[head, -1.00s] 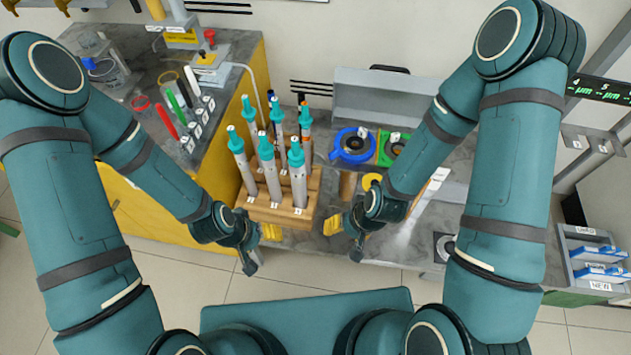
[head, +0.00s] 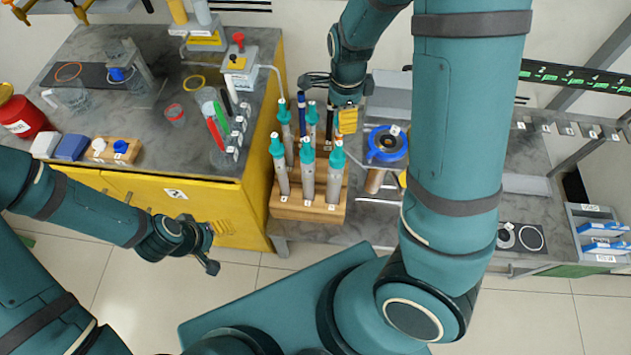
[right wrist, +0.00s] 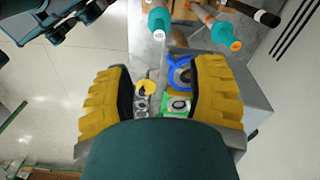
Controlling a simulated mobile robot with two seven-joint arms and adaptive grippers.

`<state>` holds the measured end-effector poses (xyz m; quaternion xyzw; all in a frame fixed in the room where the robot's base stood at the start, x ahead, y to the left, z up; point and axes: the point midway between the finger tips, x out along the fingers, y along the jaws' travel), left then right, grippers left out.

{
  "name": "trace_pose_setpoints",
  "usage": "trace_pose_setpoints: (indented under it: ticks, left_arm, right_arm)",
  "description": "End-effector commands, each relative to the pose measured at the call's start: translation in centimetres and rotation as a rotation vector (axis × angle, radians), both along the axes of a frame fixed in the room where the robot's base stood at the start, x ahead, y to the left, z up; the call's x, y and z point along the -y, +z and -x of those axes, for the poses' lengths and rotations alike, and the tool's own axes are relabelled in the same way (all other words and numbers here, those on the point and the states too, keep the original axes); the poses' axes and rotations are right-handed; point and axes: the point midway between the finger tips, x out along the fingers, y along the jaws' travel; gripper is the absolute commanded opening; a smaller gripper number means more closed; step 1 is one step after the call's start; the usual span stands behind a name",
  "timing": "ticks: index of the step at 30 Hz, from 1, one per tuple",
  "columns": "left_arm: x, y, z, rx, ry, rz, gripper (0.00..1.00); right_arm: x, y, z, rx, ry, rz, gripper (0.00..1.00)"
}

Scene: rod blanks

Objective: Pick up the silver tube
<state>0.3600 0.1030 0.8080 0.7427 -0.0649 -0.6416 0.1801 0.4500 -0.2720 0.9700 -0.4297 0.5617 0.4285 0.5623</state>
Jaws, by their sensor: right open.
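A wooden rack (head: 310,208) holds several upright silver-grey tubes with teal ends, such as the front middle one (head: 307,180). I cannot tell which one is the silver tube of the task. My right gripper (head: 333,100) is open above the rack's back right part, partly hidden by its own arm. In the right wrist view its yellow fingers (right wrist: 160,102) stand wide apart with no tube between them. Teal tube ends (right wrist: 222,33) show beyond the fingers there. My left gripper (head: 208,250) is low in front of the yellow cabinet, away from the rack; its opening is unclear.
The left counter on the yellow cabinet (head: 205,210) carries a red container (head: 22,118), beakers and coloured rods (head: 218,132). A blue ring (head: 387,143) lies right of the rack. A blue-binned shelf (head: 598,235) stands at the far right. The floor in front is clear.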

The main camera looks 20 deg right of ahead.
Motion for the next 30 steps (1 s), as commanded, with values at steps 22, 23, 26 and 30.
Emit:
trace_pose_setpoints:
  ticks: [22, 23, 26, 30]
  left_arm:
    - [0.2, -2.9, 1.0, -0.022, -0.018, 0.005, 0.64]
    - [0.2, -3.0, 1.0, -0.022, -0.018, 0.005, 0.64]
    - [0.2, -3.4, 1.1, -0.024, -0.019, 0.005, 0.64]
    - [0.3, -4.2, 1.3, -0.03, -0.024, 0.007, 0.64]
  right_arm:
    - [0.2, -8.7, 0.1, -0.003, -0.022, 0.001, 0.55]
    - [0.2, -8.9, 0.1, -0.003, -0.022, 0.001, 0.55]
    - [0.1, -9.9, 0.1, -0.004, -0.022, 0.0, 0.55]
    - [0.1, -12.1, 0.3, -0.005, -0.022, 0.001, 0.55]
